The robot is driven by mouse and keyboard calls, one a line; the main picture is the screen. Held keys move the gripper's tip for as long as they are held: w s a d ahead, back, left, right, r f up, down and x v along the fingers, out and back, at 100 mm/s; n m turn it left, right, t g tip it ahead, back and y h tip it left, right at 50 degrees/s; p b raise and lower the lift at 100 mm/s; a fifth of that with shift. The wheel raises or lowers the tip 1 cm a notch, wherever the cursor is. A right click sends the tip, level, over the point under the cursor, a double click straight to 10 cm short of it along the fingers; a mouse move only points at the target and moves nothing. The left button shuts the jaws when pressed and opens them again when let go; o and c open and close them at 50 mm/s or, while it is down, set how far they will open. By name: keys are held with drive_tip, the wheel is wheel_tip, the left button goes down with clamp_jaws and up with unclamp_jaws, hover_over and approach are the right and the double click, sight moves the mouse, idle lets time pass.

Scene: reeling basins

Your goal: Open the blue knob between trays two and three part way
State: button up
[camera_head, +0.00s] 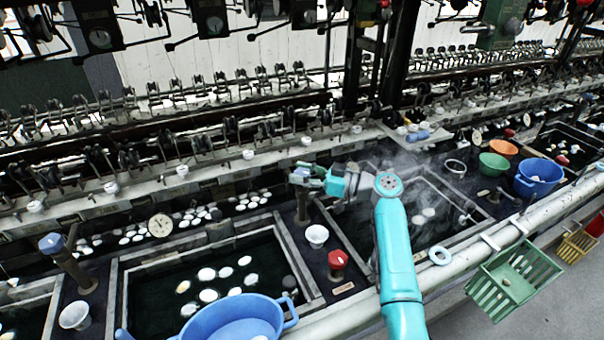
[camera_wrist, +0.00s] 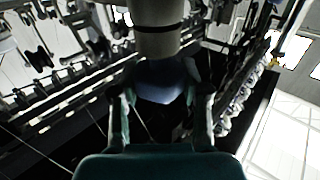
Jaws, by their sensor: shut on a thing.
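My gripper (camera_head: 308,178) reaches left from my teal arm, at the top of a dark upright post (camera_head: 302,208). This post stands between the front basin tray (camera_head: 120,285) and the steaming tray (camera_head: 452,198) to its right. In the wrist view, the blue knob (camera_wrist: 160,82) sits between the two fingers of my gripper (camera_wrist: 160,98), and the pale pipe (camera_wrist: 158,40) runs out of it. The fingers are shut on the knob. In the head view the fingers mostly hide this knob. How far it is turned cannot be told, and no tray numbers are readable.
Another blue knob (camera_head: 52,243) tops a post at the left. A red knob (camera_head: 338,259) and a white cup (camera_head: 317,236) stand near my arm. A blue basin (camera_head: 236,318) is at the front. A green crate (camera_head: 510,280) hangs at the right rail. Reeling machinery lines the back.

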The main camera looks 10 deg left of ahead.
drive_tip(key=shift+n+g, duration=0.6)
drive_tip(key=shift+g, duration=0.6)
drive_tip(key=o, duration=1.2)
drive_tip(key=shift+c, duration=0.2)
drive_tip(key=d, duration=1.2)
drive_tip(key=shift+s, duration=0.1)
